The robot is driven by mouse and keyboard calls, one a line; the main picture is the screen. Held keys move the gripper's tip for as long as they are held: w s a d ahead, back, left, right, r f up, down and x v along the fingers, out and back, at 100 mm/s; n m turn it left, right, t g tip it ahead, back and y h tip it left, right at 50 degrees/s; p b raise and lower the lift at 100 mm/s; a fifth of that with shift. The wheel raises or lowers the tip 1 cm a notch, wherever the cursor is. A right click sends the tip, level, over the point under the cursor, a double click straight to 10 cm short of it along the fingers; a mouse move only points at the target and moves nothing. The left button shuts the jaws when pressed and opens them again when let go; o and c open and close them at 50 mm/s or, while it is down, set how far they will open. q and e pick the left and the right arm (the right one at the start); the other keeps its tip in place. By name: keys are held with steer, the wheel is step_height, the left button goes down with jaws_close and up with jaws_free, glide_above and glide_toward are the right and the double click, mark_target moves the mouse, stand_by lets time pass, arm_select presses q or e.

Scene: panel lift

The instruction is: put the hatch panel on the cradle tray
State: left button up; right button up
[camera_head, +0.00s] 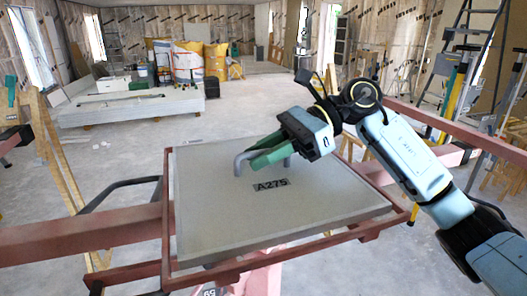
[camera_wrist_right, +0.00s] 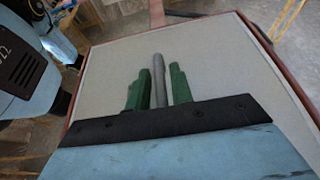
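The hatch panel (camera_head: 225,215) is a flat grey slab with the label A275 and a grey bar handle. It lies level within the red-framed cradle tray (camera_head: 168,230); whether its whole underside touches is hidden. My right gripper (camera_head: 262,158) is at the handle, its green fingers reaching down over it. In the right wrist view the handle (camera_wrist_right: 158,85) stands between the two fingers (camera_wrist_right: 160,92), with a narrow gap visible on the right side, so the gripper looks open around it.
Red rails (camera_head: 80,235) run out left and right of the tray. A wooden trestle (camera_head: 60,170) stands at left. White stacked boards (camera_head: 130,107) and yellow bags (camera_head: 215,60) lie farther back. Ladders (camera_head: 465,45) stand at right. The concrete floor behind the tray is clear.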

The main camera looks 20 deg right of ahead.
steer(key=shift+o, duration=0.8)
steer(key=shift+r, duration=0.15)
steer(key=b+v, duration=0.2)
steer(key=v, duration=0.8)
steer(key=shift+d, duration=0.3)
steer(key=shift+d+r, duration=0.35)
steer(key=shift+d, duration=0.3)
